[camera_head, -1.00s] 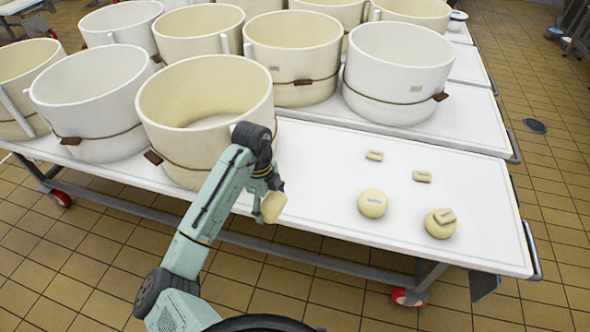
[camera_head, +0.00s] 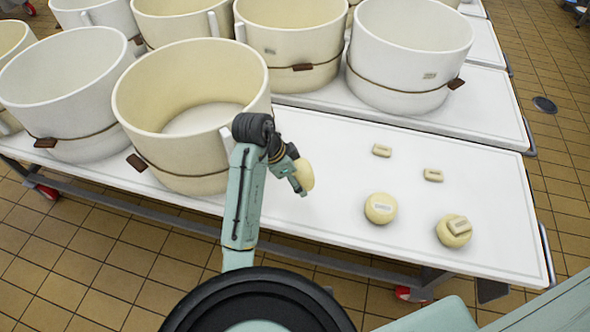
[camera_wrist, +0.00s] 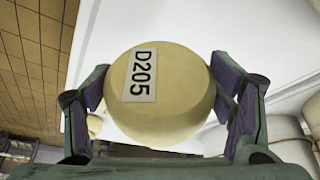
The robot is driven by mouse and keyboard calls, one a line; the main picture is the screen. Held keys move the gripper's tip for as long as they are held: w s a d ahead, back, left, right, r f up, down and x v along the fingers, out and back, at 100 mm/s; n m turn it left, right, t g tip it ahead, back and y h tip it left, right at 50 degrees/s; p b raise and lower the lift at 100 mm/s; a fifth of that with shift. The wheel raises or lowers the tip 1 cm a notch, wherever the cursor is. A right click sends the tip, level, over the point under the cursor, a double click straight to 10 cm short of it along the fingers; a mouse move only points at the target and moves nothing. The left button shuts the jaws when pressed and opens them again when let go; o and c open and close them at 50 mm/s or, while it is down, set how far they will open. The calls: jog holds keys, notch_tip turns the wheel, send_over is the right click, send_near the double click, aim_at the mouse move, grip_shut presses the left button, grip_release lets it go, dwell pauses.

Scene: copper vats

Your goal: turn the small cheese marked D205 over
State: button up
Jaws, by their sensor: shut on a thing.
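The small cheese marked D205 (camera_wrist: 175,95) is a pale yellow round, and its white label reads upright-sideways in the wrist view. My gripper (camera_wrist: 165,100) is shut on it, with one purple-padded finger on each side. In the head view the held cheese (camera_head: 305,175) shows at the end of my gripper (camera_head: 298,178), at the near side of the white table (camera_head: 330,240), beside a cream vat. The cheese's far side is hidden. I cannot tell from the head view how high it is above the table.
Large vats (camera_head: 190,115) fill the left and back.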

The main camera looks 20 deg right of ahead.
jog(key=f, duration=0.3)
jog(key=shift+s+b, duration=0.2)
jog(key=shift+b, duration=0.1)
jog(key=shift+a+f+b, duration=0.1)
jog(key=shift+f+b, duration=1.45)
jog(key=shift+f, duration=0.55)
jog(key=shift+f+b, duration=0.45)
jog(key=shift+f, duration=0.25)
jog(key=o, duration=1.6)
jog(key=shift+r, duration=0.1)
jog(key=shift+w+v, duration=0.2)
jog(key=shift+v, duration=0.75)
jog(key=v, duration=1)
jog(key=shift+s, duration=0.1)
